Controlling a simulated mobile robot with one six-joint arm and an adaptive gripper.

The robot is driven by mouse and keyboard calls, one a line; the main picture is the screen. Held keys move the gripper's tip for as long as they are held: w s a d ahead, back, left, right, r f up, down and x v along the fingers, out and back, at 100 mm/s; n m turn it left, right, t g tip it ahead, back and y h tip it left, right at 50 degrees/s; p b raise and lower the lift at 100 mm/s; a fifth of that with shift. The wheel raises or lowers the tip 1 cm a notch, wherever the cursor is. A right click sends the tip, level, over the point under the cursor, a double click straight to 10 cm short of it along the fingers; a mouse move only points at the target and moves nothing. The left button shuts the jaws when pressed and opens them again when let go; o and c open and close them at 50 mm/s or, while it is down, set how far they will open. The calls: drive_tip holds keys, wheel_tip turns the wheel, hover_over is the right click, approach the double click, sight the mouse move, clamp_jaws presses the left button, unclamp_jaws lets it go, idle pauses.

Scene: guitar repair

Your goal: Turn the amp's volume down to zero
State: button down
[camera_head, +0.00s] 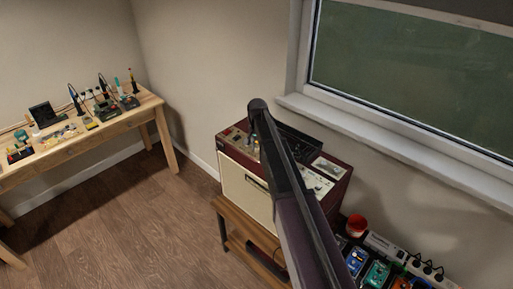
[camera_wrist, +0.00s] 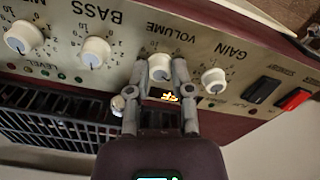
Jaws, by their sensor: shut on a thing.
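The amp (camera_head: 246,190) has a dark red body, a cream front and a control panel on top, and stands on a wooden stand. In the wrist view its panel (camera_wrist: 120,72) carries a row of cream knobs. The volume knob (camera_wrist: 160,66) sits below the "VOLUME" label. My gripper (camera_wrist: 160,72) has a finger on each side of this knob and is shut on it. The fingers and the angle leave its pointer setting unreadable. In the head view my arm crosses in front of the amp, and I cannot make out the fingertips.
The gain knob (camera_wrist: 214,80) is close on the right and the bass knob (camera_wrist: 95,52) on the left. Red and black switches (camera_wrist: 294,99) are further right. Pedals (camera_head: 377,273) and a red cup (camera_head: 356,224) stand near the amp. A workbench (camera_head: 85,133) holds tools.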

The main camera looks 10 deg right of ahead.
drive_tip(key=n, duration=0.4)
drive_tip(key=shift+s+n, duration=0.1)
drive_tip(key=shift+n, duration=0.2)
drive_tip(key=n, duration=0.9)
drive_tip(key=shift+n, duration=1.7)
drive_tip(key=c, duration=0.5)
unclamp_jaws()
drive_tip(key=shift+r, duration=0.2)
